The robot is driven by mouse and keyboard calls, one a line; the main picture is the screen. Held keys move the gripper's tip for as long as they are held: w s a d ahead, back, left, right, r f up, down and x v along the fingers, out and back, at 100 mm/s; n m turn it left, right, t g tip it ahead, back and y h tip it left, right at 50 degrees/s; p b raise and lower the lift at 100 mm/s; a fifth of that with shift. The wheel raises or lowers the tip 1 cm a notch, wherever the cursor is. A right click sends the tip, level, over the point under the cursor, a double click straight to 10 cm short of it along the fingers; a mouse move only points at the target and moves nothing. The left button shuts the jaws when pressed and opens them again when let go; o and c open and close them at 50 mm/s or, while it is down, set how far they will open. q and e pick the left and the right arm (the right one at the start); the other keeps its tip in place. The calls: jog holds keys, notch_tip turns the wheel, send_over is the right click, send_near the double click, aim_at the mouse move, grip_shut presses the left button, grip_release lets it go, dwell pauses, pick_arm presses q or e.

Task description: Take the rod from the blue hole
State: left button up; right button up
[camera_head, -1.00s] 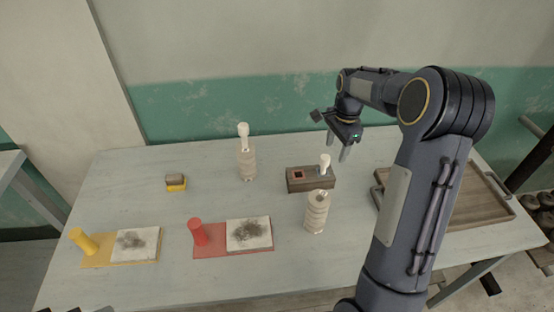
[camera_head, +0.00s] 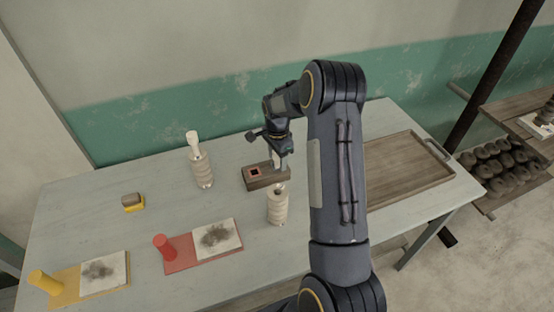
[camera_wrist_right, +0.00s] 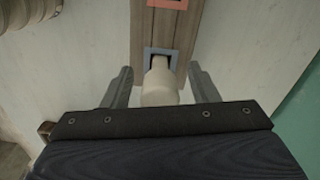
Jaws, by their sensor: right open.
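A brown wooden block (camera_head: 257,183) lies on the table with a red-rimmed hole (camera_head: 254,172) at its left end. In the right wrist view, the blue-rimmed hole (camera_wrist_right: 150,51) holds a pale rod (camera_wrist_right: 160,85) with a thick rounded head. In the head view my right gripper mostly hides that end of the block. My right gripper (camera_head: 281,162) is open and low over the block's right end. In the wrist view its two fingers (camera_wrist_right: 163,88) stand on either side of the rod's head, with gaps visible. My left gripper is not in view.
A ribbed pale pillar (camera_head: 202,172) holding another rod (camera_head: 193,142) stands left of the block. Another ribbed pillar (camera_head: 277,207) stands close in front. A wooden tray (camera_head: 447,178) lies right. Red (camera_head: 183,258) and yellow (camera_head: 66,287) boards lie front left.

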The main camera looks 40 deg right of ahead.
jog(key=c, duration=1.1)
